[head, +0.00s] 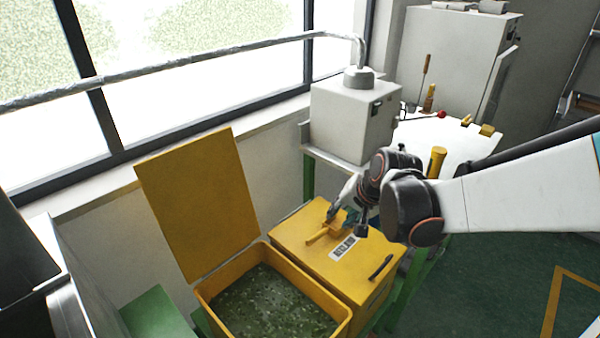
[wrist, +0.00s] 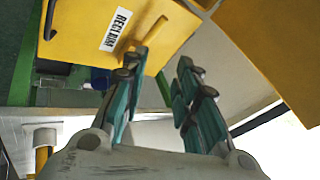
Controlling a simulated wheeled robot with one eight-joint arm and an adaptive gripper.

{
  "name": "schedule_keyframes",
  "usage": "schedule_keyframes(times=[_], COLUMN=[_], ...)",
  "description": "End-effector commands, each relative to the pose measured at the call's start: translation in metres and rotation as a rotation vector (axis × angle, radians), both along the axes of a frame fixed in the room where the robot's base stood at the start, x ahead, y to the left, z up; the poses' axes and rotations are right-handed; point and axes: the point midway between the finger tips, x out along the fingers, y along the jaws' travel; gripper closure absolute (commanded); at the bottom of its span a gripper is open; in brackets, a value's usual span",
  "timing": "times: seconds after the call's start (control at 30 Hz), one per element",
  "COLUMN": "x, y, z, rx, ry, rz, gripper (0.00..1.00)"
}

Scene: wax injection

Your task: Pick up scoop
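A small yellow piece (head: 320,235), perhaps the scoop or its handle, lies on the closed yellow lid of the reclaim box (head: 298,250). My gripper partly hides it, so its full shape cannot be told. My gripper (head: 336,212) is just above and beside this piece in the head view. In the wrist view my gripper (wrist: 163,62) is open, with a clear gap between its teal-padded fingers and nothing held. The yellow reclaim box (wrist: 175,22) with its label shows beyond the fingertips in the wrist view.
An open yellow bin (head: 341,314) holds green-grey pellets, its raised lid (head: 200,200) standing at the left. A grey machine (head: 350,120) stands behind the box. A white table (head: 440,140) with several tools is at the right.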

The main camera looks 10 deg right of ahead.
Motion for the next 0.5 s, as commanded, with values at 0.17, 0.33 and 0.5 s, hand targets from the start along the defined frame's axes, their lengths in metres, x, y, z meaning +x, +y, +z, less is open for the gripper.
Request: schedule_keyframes(times=[0.17, 0.33, 0.5], x=[0.037, 0.062, 0.076], y=[-0.009, -0.016, -0.022], z=[-0.031, -0.068, -0.103], rx=[0.104, 0.201, 0.280], ry=[0.034, 0.068, 0.097], rz=[-0.099, -0.191, -0.265], gripper=[0.72, 0.72, 0.72])
